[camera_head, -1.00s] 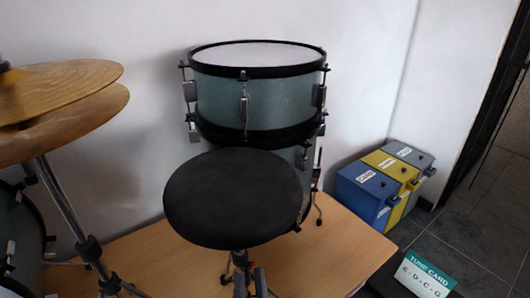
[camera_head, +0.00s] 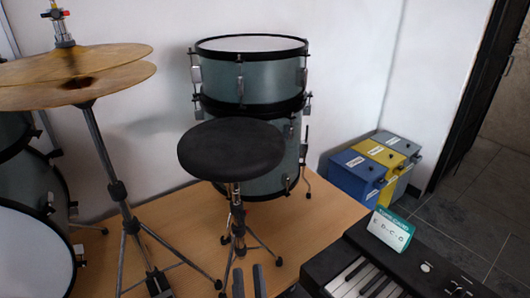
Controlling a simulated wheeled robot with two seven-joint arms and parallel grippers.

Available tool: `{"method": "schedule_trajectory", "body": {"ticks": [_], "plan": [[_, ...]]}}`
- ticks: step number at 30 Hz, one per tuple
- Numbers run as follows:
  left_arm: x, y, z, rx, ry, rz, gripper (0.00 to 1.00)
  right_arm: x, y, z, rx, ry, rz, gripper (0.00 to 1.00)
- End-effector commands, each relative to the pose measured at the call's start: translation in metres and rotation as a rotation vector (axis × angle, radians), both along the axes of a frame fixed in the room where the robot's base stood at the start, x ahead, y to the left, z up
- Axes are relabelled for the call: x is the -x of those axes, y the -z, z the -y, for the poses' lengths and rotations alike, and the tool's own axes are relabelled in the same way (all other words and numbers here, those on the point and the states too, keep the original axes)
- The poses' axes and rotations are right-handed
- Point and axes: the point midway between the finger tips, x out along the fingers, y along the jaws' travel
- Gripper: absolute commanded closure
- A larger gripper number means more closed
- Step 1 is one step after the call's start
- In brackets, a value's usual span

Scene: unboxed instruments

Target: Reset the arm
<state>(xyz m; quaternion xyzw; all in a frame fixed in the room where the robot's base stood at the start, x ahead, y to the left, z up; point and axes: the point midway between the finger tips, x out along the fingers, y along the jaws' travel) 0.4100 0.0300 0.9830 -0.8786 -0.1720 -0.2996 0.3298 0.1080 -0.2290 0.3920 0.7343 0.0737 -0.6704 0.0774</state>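My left gripper (camera_head: 248,282) shows at the bottom edge of the head view, left of centre. Its two dark fingers point up in the picture, with a gap between them and nothing held. It appears in front of the wooden platform (camera_head: 185,225), below the round black stool (camera_head: 232,150). Most of the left arm is outside the picture. My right gripper is not in view.
Hi-hat cymbals (camera_head: 75,75) on a stand are at the left. Two stacked grey-green drums (camera_head: 250,75) stand behind the stool. A keyboard (camera_head: 385,265) with a tuning card (camera_head: 391,230) is at the lower right. Blue, yellow and grey boxes (camera_head: 372,155) stand by the wall.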

Motion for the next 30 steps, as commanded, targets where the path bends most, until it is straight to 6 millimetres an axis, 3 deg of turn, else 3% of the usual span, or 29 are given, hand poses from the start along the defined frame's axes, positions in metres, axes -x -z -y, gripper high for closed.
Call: {"method": "schedule_trajectory", "body": {"ticks": [12,22,26,30], "plan": [[-0.037,0.024,-0.027,0.165,0.069,-0.247,0.65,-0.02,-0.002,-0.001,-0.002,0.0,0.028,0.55],[-0.069,0.066,-0.058,0.414,0.181,-0.641,0.65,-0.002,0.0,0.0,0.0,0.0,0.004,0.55],[-0.067,0.088,-0.072,0.537,0.234,-0.888,0.65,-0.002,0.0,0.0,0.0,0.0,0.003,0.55],[-0.046,0.105,-0.087,0.634,0.254,-1.157,0.65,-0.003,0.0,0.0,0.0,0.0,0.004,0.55]]}}
